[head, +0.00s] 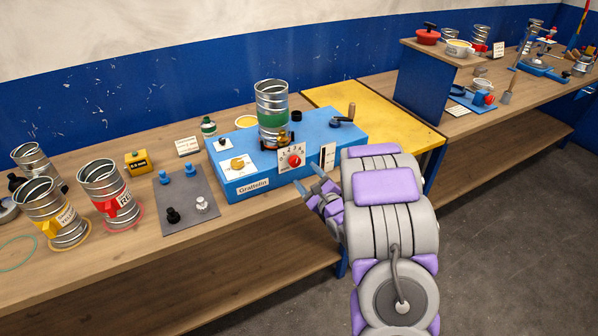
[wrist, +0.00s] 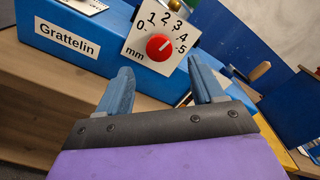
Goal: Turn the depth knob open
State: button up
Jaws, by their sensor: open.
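The depth knob is a red round dial (head: 295,161) on a white plate with a scale in mm, on the front of the blue Grattelin machine (head: 230,190). In the wrist view the red knob (wrist: 160,47) sits ahead of my gripper, between and beyond the fingertips. Its white pointer mark is hard to read, seeming to point up and right. The scale plate (wrist: 140,28) reads 0 to 5. My gripper (wrist: 158,75) is open and empty, apart from the knob. In the head view my gripper (head: 308,178) is just in front of the machine, below and right of the knob.
A spiral duct piece (head: 271,100) with a green band stands on the machine. A crank (head: 345,118) is at its right end. A grey mat (head: 188,208) with small knobs and two labelled duct cans (head: 108,200) lie left. A yellow table (head: 370,112) stands behind right.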

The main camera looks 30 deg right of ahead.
aim_at(296, 163)
jog(key=w+b, duration=0.1)
jog(key=w, duration=0.5)
jog(key=shift+w+a, duration=0.1)
jog(key=shift+a, duration=0.05)
jog(key=c, duration=1.1)
jog(key=shift+o, duration=0.2)
jog(key=shift+r+n+p, duration=0.15)
jog(key=shift+n+p, duration=0.15)
jog(key=shift+p, duration=0.65)
